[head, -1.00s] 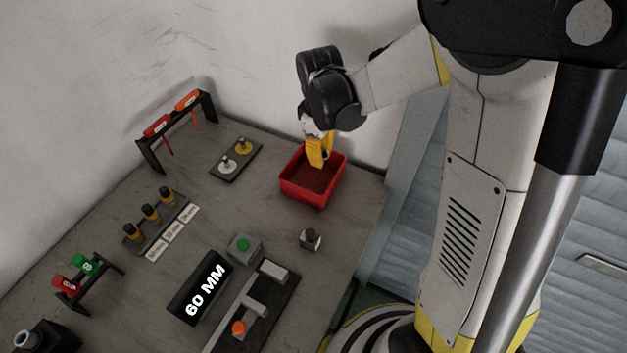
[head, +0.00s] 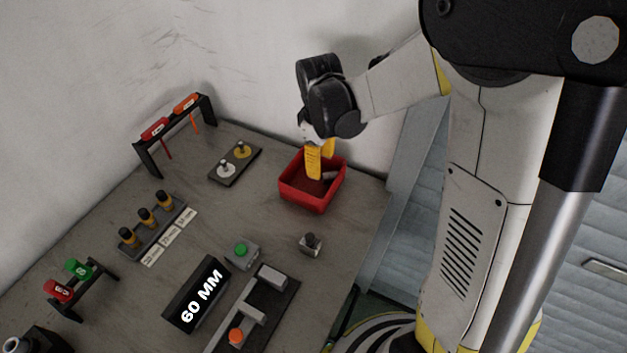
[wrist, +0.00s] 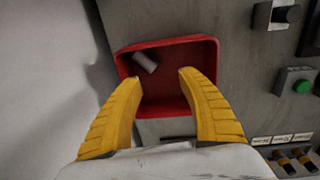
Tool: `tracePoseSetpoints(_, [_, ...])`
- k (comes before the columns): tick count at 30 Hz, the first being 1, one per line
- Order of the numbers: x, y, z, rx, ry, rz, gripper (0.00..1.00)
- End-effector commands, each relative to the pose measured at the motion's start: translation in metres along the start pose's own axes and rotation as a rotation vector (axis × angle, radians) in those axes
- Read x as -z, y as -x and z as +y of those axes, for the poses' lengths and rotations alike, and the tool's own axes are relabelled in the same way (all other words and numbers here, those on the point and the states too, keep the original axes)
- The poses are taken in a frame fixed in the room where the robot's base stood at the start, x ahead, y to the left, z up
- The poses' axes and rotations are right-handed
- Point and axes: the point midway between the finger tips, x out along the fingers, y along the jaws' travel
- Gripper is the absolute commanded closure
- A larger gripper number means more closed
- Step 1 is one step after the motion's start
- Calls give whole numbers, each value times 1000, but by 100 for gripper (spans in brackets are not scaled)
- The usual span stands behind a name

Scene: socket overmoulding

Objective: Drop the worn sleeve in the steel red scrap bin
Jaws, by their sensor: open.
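The red scrap bin (head: 312,202) stands on the bench near the back wall, and it also shows in the wrist view (wrist: 203,45). A small pale grey cylinder, the sleeve (wrist: 145,62), lies inside it near its upper-left corner in the wrist view. In the head view the sleeve (head: 331,175) shows partly beside a yellow finger. My gripper (wrist: 156,82) is open and empty over the bin, its two yellow fingers spread apart. In the head view my gripper (head: 321,163) reaches down over the bin, with its fingertips at about rim height.
A small grey block with a dark knob (head: 311,244) stands in front of the bin. A plate with two pegs (head: 236,165) lies to its left. A green-button box (head: 241,254), a 60 MM display (head: 198,294) and several racked tools stand further off. The wall is close behind.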

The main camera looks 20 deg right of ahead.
Motion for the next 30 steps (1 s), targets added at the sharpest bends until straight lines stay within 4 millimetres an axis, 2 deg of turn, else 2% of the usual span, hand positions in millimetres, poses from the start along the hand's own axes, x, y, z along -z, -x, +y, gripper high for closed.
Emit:
tracePoseSetpoints(9, [-1,68,-1,0,0,0,53])
tracePoseSetpoints(15, [0,100,0,0,0,0,53])
tracePoseSetpoints(21, [0,112,0,0,0,0,53])
tracePoseSetpoints(30, [0,112,0,0,0,0,53])
